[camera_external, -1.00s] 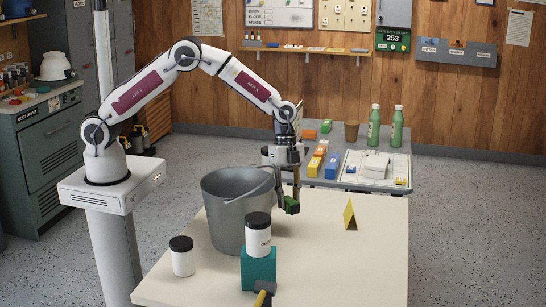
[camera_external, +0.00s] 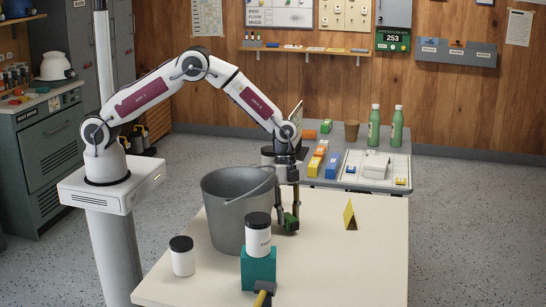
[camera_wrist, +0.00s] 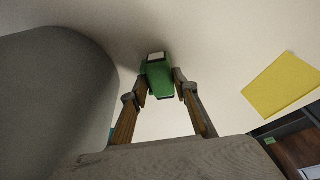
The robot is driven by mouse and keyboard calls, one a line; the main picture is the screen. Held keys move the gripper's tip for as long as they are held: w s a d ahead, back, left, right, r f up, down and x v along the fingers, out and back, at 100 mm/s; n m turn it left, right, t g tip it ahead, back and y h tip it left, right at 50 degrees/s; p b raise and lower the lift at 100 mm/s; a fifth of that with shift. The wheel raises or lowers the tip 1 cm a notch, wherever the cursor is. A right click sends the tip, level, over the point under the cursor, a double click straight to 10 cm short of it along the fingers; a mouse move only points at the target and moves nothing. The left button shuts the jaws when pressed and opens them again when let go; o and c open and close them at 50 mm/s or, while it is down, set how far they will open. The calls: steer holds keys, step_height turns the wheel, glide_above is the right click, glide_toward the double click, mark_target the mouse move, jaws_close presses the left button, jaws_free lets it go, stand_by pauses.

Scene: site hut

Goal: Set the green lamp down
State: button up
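The green lamp (camera_external: 291,222) is a small green block with a pale end, low over the white table (camera_external: 350,265), just right of the grey bucket. Whether its underside touches the table I cannot tell. My gripper (camera_external: 288,217) points down with its fingers on either side of the lamp. In the wrist view the lamp (camera_wrist: 159,79) sits between the two fingertips (camera_wrist: 160,84), which appear to press on its sides.
The grey bucket (camera_external: 225,215) stands close left of my gripper. A white jar (camera_external: 258,235) on a teal block (camera_external: 258,268), another jar (camera_external: 182,257) and a hammer (camera_external: 264,290) are nearer the front. A yellow folded marker (camera_external: 350,215) stands to the right. The right front of the table is clear.

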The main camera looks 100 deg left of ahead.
steer(key=shift+f, duration=0.4)
steer(key=o, duration=0.6)
steer(key=shift+f, duration=0.1)
steer(key=v, duration=1.2)
steer(key=shift+o, duration=0.3)
